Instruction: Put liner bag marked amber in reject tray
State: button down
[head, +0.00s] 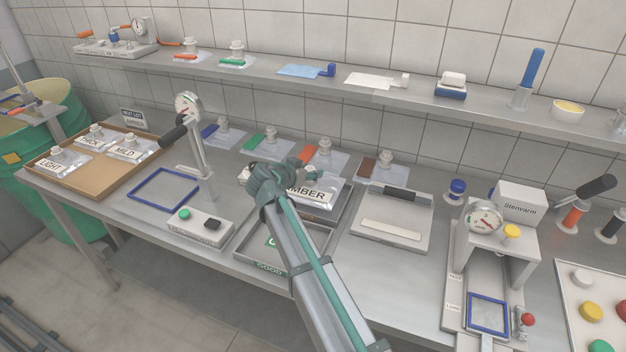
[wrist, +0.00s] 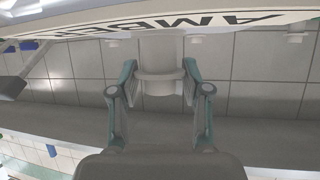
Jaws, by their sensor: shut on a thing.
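The liner bag marked AMBER (head: 312,194) is a pale, flat bag with a white label and black letters. It appears at the back end of my arm in the head view. My gripper (head: 298,177) is shut on its grey spout (wrist: 160,64), which shows between the fingers (wrist: 158,84) in the wrist view. The bag's label (wrist: 190,20) shows upside down along the top there. A grey tray (head: 338,212) lies behind and below the bag, partly hidden; I cannot read a reject mark on it. I cannot tell whether the bag touches it.
A tray marked GOOD (head: 250,258) lies in front, partly behind my arm. A brown tray (head: 92,182) holds several labelled bags at left. A gauge stand (head: 203,150) and a flat grey device (head: 392,215) flank the trays. Several spouted bags line the back under a shelf (head: 400,100).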

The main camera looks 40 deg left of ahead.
aim_at(310, 183)
jog(key=shift+w+d+f+p, duration=0.2)
jog(key=shift+w+f, duration=0.05)
jog(key=shift+f, duration=0.2)
jog(key=shift+w+d+f+p, duration=0.2)
jog(key=shift+f, duration=0.2)
jog(key=shift+f+p, duration=0.5)
jog(key=shift+f, duration=0.8)
jog(key=shift+f, duration=0.1)
jog(key=c, duration=0.5)
grip_release()
jog(key=shift+c, duration=0.2)
jog(key=a+b+v, duration=0.1)
jog(key=b+v, duration=0.2)
jog(key=v, duration=0.9)
jog(key=shift+d, duration=0.45)
